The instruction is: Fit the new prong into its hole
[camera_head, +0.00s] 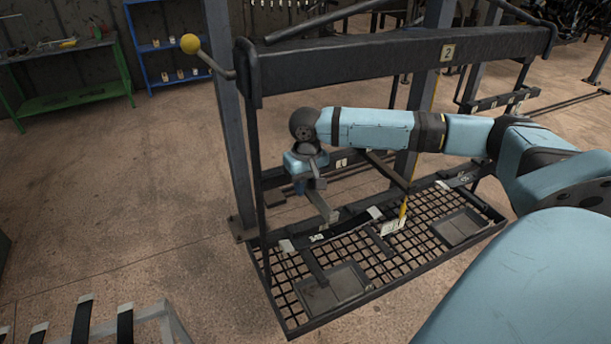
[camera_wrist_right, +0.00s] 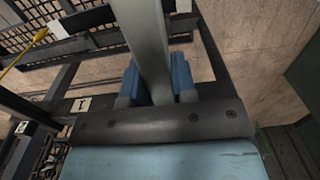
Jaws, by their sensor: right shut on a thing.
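The new prong is a flat grey bar. My right gripper (camera_head: 308,186) is shut on it, and the prong (camera_head: 325,207) slants down and to the right from the fingers. In the right wrist view the prong (camera_wrist_right: 148,40) runs up between the blue fingers of the gripper (camera_wrist_right: 158,85). The prong is held over the back edge of the spring rack (camera_head: 400,48), beside its lower rear bar with a small white tag (camera_head: 341,162). I cannot make out the hole or any contact. My left gripper is not in view.
The rack's mesh floor (camera_head: 400,262) carries dark plates and white-tipped bars. A yellow rod (camera_head: 404,207) stands near its middle. A yellow-knobbed lever (camera_head: 190,44) sticks out left. Black strips with pale tips (camera_head: 82,318) lie at the lower left. The floor on the left is free.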

